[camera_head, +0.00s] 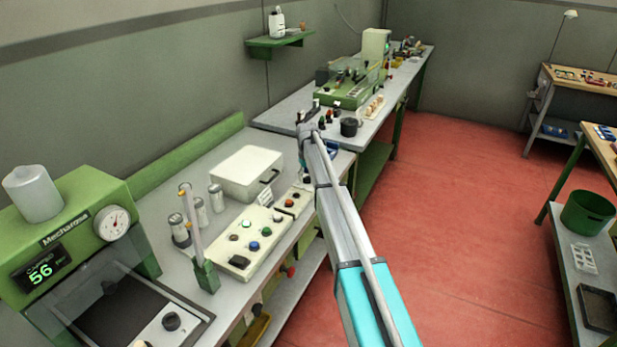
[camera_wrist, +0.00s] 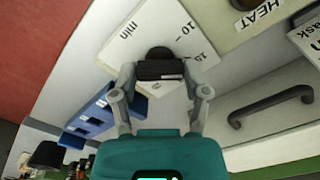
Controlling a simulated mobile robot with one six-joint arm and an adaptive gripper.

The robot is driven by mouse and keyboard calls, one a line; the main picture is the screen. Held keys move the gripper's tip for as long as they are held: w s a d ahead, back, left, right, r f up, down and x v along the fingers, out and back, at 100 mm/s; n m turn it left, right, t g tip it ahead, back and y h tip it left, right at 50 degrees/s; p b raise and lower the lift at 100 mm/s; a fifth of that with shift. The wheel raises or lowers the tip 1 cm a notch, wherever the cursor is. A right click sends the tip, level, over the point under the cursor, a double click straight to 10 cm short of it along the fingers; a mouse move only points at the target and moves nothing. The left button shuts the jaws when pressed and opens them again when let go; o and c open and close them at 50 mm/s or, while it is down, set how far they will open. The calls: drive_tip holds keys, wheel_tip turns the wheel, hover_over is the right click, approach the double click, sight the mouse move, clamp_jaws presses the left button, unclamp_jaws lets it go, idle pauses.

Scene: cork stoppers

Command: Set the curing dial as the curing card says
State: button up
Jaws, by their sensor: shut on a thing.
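In the wrist view, a black dial knob (camera_wrist: 158,53) stands on a white plate (camera_wrist: 127,51) with "min" and the marks 10 and 15 printed on it. My gripper (camera_wrist: 161,75) is shut on this knob, one finger on each side. The knob's pointer is hidden, so its setting cannot be read. A white card (camera_wrist: 307,38) at the right edge shows only part of a word ending in "ask"; whether it is the curing card cannot be told. In the head view my arm covers the gripper and this dial.
A "HEAT" label (camera_wrist: 258,17) and a dark handle (camera_wrist: 270,106) are close by, with a blue rack (camera_wrist: 95,113) at left. The head view shows a white lidded box (camera_head: 247,170), a button panel (camera_head: 243,240) and a green machine (camera_head: 75,235) reading 56 along the bench.

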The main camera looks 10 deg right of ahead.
drive_tip(key=o, duration=1.2)
drive_tip(key=shift+c, duration=0.2)
drive_tip(key=shift+s, duration=0.1)
drive_tip(key=s+m, duration=0.2)
drive_tip(key=s, duration=4.3)
drive_tip(key=shift+s+d+m, duration=0.3)
drive_tip(key=shift+m, duration=0.1)
